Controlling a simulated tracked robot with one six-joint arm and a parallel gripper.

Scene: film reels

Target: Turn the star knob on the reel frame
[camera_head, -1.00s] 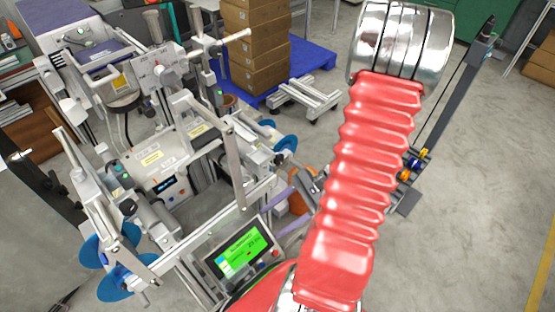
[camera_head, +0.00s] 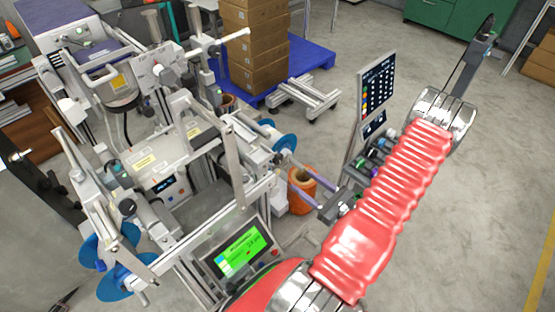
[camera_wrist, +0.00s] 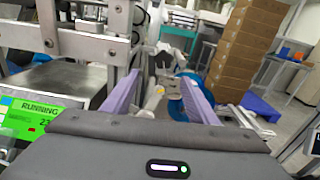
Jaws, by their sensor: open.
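The reel frame (camera_head: 231,150) is a metal machine on the left in the head view, with a blue reel (camera_head: 284,143) on its right side. In the wrist view the blue reel (camera_wrist: 190,88) is ahead, partly behind my right finger. A small grey part (camera_wrist: 172,88) shows in front of it between my fingers; it may be the star knob, but its shape is too small to tell. My gripper (camera_head: 280,172) is open, its two purple fingers pointing left toward the frame's right side. In the wrist view my gripper (camera_wrist: 159,77) shows nothing clearly held.
A green-lit screen (camera_head: 240,248) stands low in front of the frame. An orange spool (camera_head: 302,178) is behind my fingers. Cardboard boxes (camera_head: 257,45) stand on a blue pallet (camera_head: 315,58) at the back.

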